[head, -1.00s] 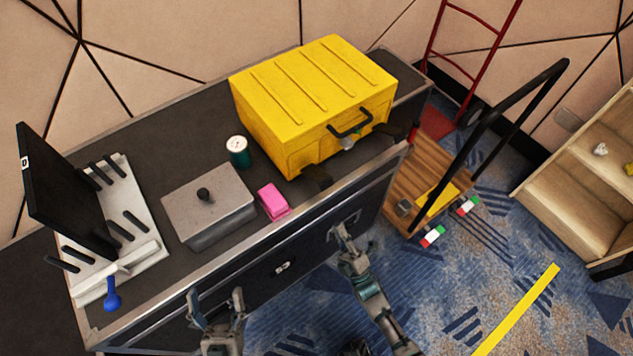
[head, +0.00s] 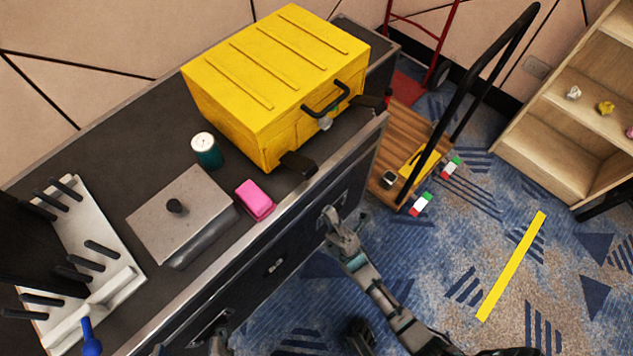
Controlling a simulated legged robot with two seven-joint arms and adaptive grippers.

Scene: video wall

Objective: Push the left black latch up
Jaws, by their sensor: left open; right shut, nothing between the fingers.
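A yellow case (head: 275,85) stands on the dark counter, with a black handle (head: 325,98) on its front. The left black latch (head: 299,164) sticks out from the lower front of the case at its left end. The right black latch (head: 372,102) sticks out near the other end. My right gripper (head: 329,214) is shut and empty, beside the counter's front, below and right of the left latch and apart from it. My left gripper (head: 188,349) is open at the bottom edge, mostly cut off, far from the case.
On the counter (head: 115,160) are a green can (head: 206,151), a grey lidded box (head: 180,215), a pink block (head: 255,200) and a white pegged rack (head: 95,262). A wooden cart (head: 395,150) with a black rail stands at the right. A shelf (head: 540,130) is further right. The floor between is open.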

